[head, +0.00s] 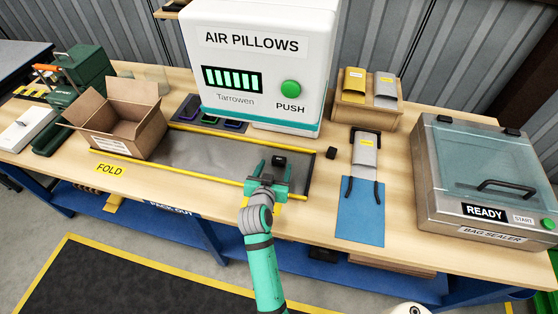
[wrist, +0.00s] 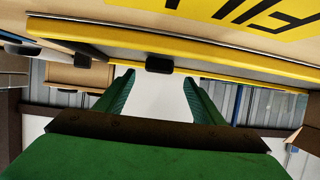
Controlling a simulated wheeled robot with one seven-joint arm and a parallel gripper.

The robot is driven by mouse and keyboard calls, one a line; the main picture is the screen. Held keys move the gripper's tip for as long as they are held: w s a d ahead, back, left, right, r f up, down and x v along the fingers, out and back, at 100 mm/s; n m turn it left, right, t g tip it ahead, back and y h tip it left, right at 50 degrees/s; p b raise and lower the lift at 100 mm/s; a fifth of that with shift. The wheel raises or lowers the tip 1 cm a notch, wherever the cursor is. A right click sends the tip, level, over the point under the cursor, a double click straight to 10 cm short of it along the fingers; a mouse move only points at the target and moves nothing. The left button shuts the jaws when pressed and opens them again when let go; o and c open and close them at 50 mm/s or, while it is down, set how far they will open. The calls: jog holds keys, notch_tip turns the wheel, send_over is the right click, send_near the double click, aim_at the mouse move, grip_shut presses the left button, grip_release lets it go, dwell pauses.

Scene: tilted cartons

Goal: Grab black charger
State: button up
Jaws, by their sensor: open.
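A small black block, which looks like the charger (head: 279,160), sits at the right part of the grey mat, just beyond my gripper (head: 269,174). In the wrist view the black block (wrist: 159,64) is centred ahead of the gap between the fingertips of my gripper (wrist: 159,78). My gripper is open and nothing is between its fingers. I cannot tell the exact distance from the fingertips to the block. A second small dark block (head: 333,152) lies on the bare table right of the mat.
The grey mat (head: 205,153) has yellow rails along its long edges. An open carton (head: 125,115) stands at its left end. The white air pillow machine (head: 262,60) rises behind. A blue sheet (head: 360,212) and a bag sealer (head: 485,180) are to the right.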

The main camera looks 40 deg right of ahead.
aim_at(278, 161)
jog(key=shift+x, duration=2.35)
jog(key=shift+s+f, duration=0.15)
jog(key=c, duration=1.1)
